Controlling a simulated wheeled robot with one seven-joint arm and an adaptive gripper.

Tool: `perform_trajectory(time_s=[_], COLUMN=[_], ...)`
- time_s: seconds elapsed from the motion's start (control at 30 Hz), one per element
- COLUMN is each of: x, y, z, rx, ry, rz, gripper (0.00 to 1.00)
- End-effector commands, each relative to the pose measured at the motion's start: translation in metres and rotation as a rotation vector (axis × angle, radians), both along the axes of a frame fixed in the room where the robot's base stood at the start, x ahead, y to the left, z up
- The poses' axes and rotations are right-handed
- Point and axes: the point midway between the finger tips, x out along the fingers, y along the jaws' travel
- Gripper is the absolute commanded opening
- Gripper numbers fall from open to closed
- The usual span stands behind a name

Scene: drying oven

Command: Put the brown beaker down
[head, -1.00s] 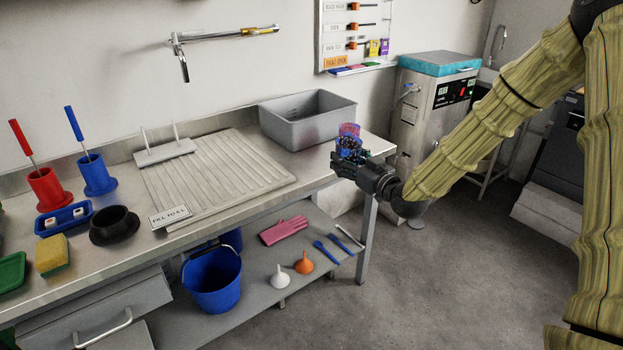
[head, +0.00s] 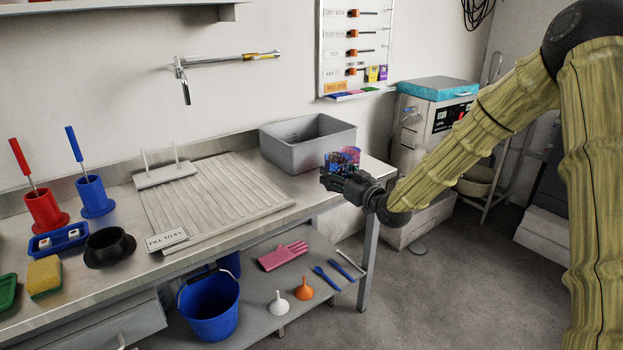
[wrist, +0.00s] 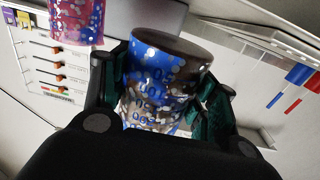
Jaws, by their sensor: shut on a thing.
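The brown beaker (wrist: 160,84) is speckled blue, brown and white with printed marks. In the wrist view it sits between my gripper's two fingers (wrist: 160,100), which are shut on it. In the head view my gripper (head: 338,168) is at the right end of the steel bench (head: 232,228), in front of the grey basin's right side. The beaker (head: 334,158) shows only in small part there, behind the gripper. I cannot tell whether its base touches the bench.
A pink and blue speckled beaker (wrist: 76,22) stands close by; in the head view it (head: 351,154) is just right of the held one. The grey basin (head: 306,150) is just behind and left. A ribbed drainboard (head: 222,195) lies further left.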

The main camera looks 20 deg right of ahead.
Motion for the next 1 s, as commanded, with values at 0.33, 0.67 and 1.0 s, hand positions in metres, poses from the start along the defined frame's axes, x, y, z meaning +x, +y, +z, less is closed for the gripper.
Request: perform_trajectory(time_s=[0.33,0.67,1.0], x=[0.056,0.074,0.083], y=[0.035,0.045,0.05], z=[-0.007,-0.008,-0.039], rx=[-0.001,-0.001,0.001], ry=[0.0,0.0,0.001], rz=[0.001,0.0,-0.001], gripper=[0.31,0.31,0.31])
